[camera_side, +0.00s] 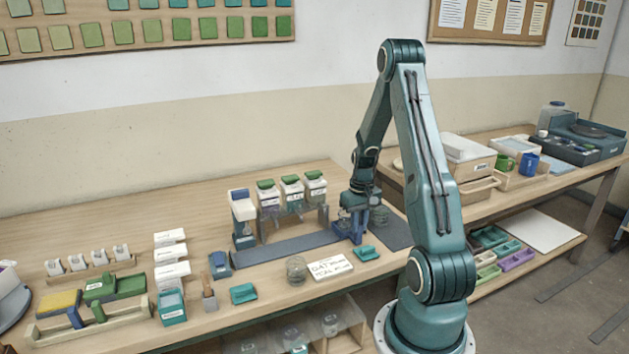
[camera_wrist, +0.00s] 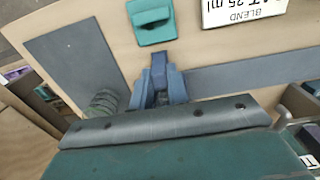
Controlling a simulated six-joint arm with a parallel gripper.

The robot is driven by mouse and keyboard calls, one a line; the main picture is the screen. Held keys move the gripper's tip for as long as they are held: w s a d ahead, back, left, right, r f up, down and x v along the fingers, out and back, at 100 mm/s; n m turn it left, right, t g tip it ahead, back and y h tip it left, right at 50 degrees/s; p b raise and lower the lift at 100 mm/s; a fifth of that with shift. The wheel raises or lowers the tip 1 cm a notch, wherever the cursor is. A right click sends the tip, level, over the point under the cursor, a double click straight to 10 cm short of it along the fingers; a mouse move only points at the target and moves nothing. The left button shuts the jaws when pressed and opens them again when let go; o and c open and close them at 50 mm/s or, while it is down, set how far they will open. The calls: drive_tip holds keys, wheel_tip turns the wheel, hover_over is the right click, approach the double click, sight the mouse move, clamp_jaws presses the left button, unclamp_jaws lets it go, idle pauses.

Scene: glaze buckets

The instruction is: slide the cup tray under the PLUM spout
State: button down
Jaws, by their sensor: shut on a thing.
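My gripper (camera_side: 352,225) is low over the bench at the right end of the dark grey strip (camera_side: 282,250). It is shut on a blue piece (camera_wrist: 159,66), which looks like part of the cup tray; my gripper hides most of it. In the wrist view the strip (camera_wrist: 250,77) runs right from that piece. Three spout containers with green lids, the left one (camera_side: 268,196), middle one (camera_side: 292,191) and right one (camera_side: 315,186), stand over the strip's far side, left of my gripper. Their labels are too small to read, so I cannot tell which is PLUM.
In front are a lettered card (camera_side: 330,267), a teal dish (camera_side: 367,253) and another jar (camera_side: 296,268).

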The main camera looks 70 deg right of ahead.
drive_tip(key=shift+w+a, duration=3.7)
drive_tip(key=shift+w, duration=0.05)
drive_tip(key=shift+w+a, duration=0.1)
drive_tip(key=shift+w+a, duration=3.8)
drive_tip(key=shift+w, duration=0.05)
drive_tip(key=shift+w+a+r, duration=0.1)
drive_tip(key=shift+w+a, duration=0.15)
drive_tip(key=c, duration=1.5)
unclamp_jaws()
drive_tip(key=shift+o, duration=0.2)
wheel_tip(320, 180, up, 7)
drive_tip(key=shift+s, duration=0.1)
